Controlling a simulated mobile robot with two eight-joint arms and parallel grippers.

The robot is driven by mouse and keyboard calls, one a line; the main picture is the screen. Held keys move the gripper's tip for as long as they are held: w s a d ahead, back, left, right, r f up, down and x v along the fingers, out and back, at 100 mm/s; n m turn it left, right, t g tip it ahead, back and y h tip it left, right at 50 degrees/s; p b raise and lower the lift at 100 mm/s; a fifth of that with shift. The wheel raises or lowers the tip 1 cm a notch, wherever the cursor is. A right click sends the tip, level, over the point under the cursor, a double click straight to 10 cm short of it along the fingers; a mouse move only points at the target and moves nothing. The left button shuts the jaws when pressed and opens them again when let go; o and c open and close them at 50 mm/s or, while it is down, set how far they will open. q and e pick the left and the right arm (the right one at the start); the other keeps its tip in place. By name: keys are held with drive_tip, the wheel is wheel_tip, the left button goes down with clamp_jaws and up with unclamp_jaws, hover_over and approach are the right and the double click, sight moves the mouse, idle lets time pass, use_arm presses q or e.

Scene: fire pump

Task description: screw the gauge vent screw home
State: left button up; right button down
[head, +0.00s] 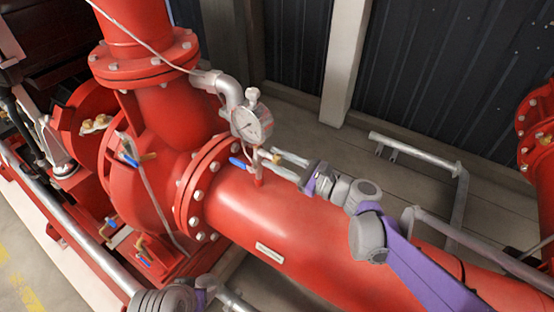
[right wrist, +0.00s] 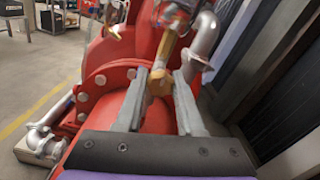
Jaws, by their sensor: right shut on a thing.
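The round white-faced pressure gauge (head: 252,122) stands on a thin stem above the large red pipe (head: 290,225). My right gripper (head: 268,160) reaches in from the right at the stem, just below the gauge. In the right wrist view its two grey fingers (right wrist: 160,84) are closed on a brass hex-shaped piece (right wrist: 159,82), which I take to be the vent screw. The fingers hide the screw in the head view, and I cannot tell how deep it sits. My left gripper (head: 230,297) is partly visible at the bottom edge; its jaws cannot be made out.
A blue valve handle (head: 240,163) sticks out left of the stem, close to my right fingertips. A bolted red flange (head: 197,190) and a silver elbow pipe (head: 232,88) stand close by. A grey pipe stand (head: 425,150) is behind. The pipe top to the right lies under my arm.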

idle(0.3)
drive_tip(key=c, duration=0.5)
unclamp_jaws()
drive_tip(key=shift+s+d, duration=0.1)
drive_tip(key=v, duration=1)
drive_tip(key=shift+s+d, duration=0.2)
drive_tip(key=shift+d, duration=0.05)
